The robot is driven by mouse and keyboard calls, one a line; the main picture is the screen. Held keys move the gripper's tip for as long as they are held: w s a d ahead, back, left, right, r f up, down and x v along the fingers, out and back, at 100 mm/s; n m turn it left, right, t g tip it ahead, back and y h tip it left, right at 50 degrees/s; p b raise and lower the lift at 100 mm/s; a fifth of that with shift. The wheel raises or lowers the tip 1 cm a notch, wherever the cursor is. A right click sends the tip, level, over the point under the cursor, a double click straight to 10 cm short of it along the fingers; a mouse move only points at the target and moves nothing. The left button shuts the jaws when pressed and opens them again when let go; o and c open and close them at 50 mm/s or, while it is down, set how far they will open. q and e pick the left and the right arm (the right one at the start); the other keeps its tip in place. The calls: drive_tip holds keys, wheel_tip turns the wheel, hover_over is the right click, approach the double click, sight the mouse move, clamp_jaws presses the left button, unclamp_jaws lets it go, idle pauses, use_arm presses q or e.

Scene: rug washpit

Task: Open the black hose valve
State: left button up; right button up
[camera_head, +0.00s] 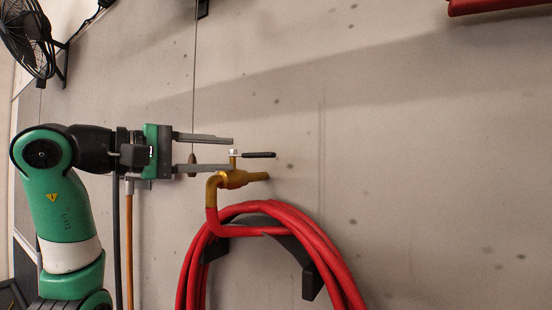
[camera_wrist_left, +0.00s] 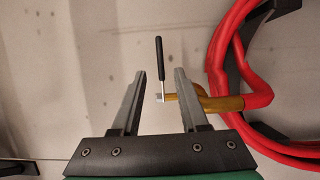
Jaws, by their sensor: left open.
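The black hose valve handle (camera_head: 259,155) is a thin lever on a short stem above a brass valve body (camera_head: 236,180) on the wall. It points right, in line with the brass outlet. In the left wrist view the black handle (camera_wrist_left: 159,58) points up, past the fingertips. My left gripper (camera_head: 232,154) is open, its fingers reaching right towards the handle. In the left wrist view my left gripper (camera_wrist_left: 160,75) has the lever's metal base in the gap between its fingers. Whether either finger touches it I cannot tell. My right gripper is not in view.
A red hose (camera_head: 270,215) runs from the valve and hangs coiled on a black bracket (camera_head: 296,262) just below. A black fan (camera_head: 27,38) is at the upper left. A red object (camera_head: 495,6) is at the upper right. The wall right of the handle is clear.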

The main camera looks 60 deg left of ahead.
sight(271, 156)
use_arm(q)
drive_tip(key=w+p, duration=0.1)
drive_tip(key=w, duration=0.2)
drive_tip(key=w+a+p, duration=0.1)
drive_tip(key=w+p, duration=0.1)
drive_tip(key=w, duration=0.2)
drive_tip(key=w+p, duration=0.1)
drive_tip(key=w, duration=0.3)
drive_tip(key=shift+w+a+p, duration=0.1)
drive_tip(key=shift+a+p, duration=0.15)
drive_tip(key=shift+p, duration=0.05)
drive_tip(key=shift+w+a, duration=0.1)
drive_tip(key=shift+w, duration=0.15)
clamp_jaws()
idle(0.7)
